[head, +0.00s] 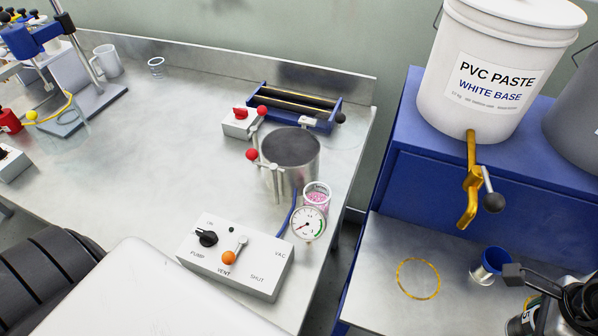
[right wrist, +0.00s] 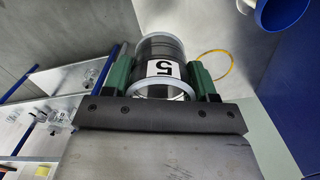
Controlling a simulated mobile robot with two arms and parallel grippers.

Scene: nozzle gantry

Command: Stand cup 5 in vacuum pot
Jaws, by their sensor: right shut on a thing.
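Cup 5 (right wrist: 162,50) is a clear cylinder with dark contents and a white "5" label. My right gripper (right wrist: 163,78) is shut on it, with a green finger on each side. In the head view cup 5 (head: 516,325) shows only partly at the bottom right corner, above the lower shelf by the blue stand. The vacuum pot (head: 291,178) is a steel cylinder on the left bench, apart from the cup, with red-knobbed clamps at its side. I cannot tell whether its dark round top is open or covered. My left gripper is not in view.
A control box (head: 236,258) with a vent lever stands before the pot. A gauge (head: 308,224) and pink-filled cup (head: 317,195) stand beside it. A paste bucket (head: 497,75) with brass tap (head: 470,185), a blue-rimmed cup (head: 490,262) and a yellow ring (head: 418,279) are at right.

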